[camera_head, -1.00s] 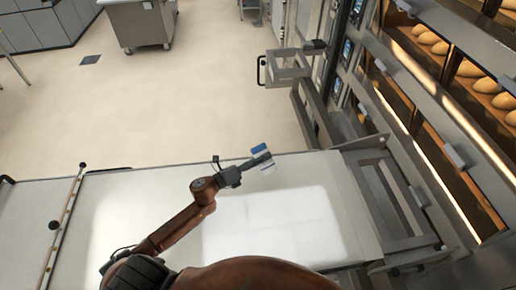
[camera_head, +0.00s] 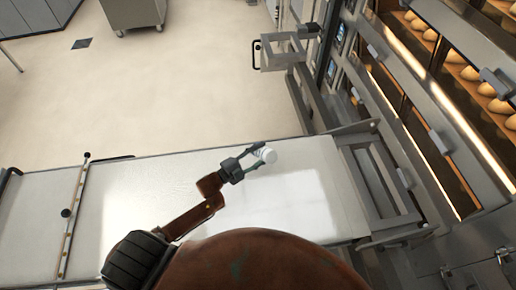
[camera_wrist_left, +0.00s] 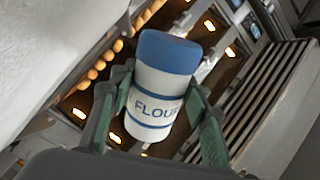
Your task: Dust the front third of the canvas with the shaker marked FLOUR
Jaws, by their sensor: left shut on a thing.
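My left gripper (camera_head: 257,162) is shut on the shaker (camera_head: 266,155) and holds it above the canvas (camera_head: 140,190). In the left wrist view the shaker (camera_wrist_left: 158,95) is white with a blue cap and blue bands, and its label reads FLOUR. The gripper's green fingers (camera_wrist_left: 160,105) lie on both sides of it. In the head view a white round end of the shaker faces up and the blue cap is hidden. A brighter patch lies on the canvas below; I cannot tell light from flour there. My right gripper is not in view.
Deck ovens with loaves (camera_head: 470,73) stand along the right. A metal frame (camera_head: 378,185) is at the canvas's right end, and a bracketed rack (camera_head: 283,50) stands behind. A bar (camera_head: 72,220) crosses the canvas at the left.

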